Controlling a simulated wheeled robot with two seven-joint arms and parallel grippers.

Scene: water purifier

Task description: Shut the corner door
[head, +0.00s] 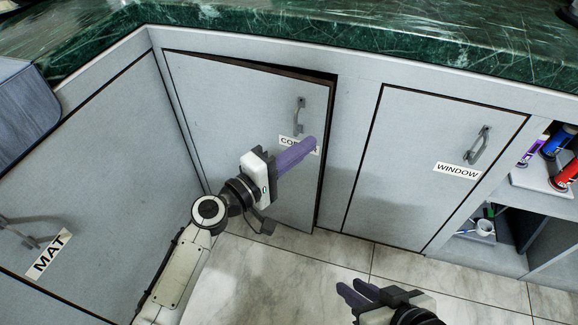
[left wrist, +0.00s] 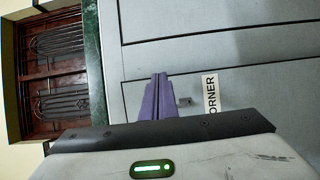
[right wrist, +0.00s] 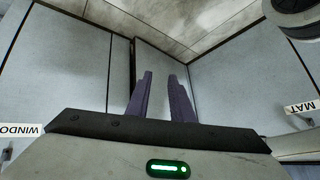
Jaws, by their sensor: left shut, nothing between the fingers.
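The grey corner door (head: 235,110) stands slightly ajar in the head view, with a dark gap along its top and right edges. It has a grey handle (head: 300,115) and a white CORNER label (head: 289,142), partly hidden by my left gripper. My left gripper (head: 312,145) is shut and empty in front of the door, below the handle. Its closed purple fingers (left wrist: 157,97) show beside the label (left wrist: 210,95) in the left wrist view; I cannot tell if they touch the door. My right gripper (head: 350,292) is open and empty, low over the floor.
The MAT door (head: 90,170) is at the left and the WINDOW door (head: 430,150) at the right; both look closed. A green marble countertop (head: 350,30) runs above. Open shelves (head: 530,190) with small items are at the far right. The tiled floor (head: 300,265) is clear.

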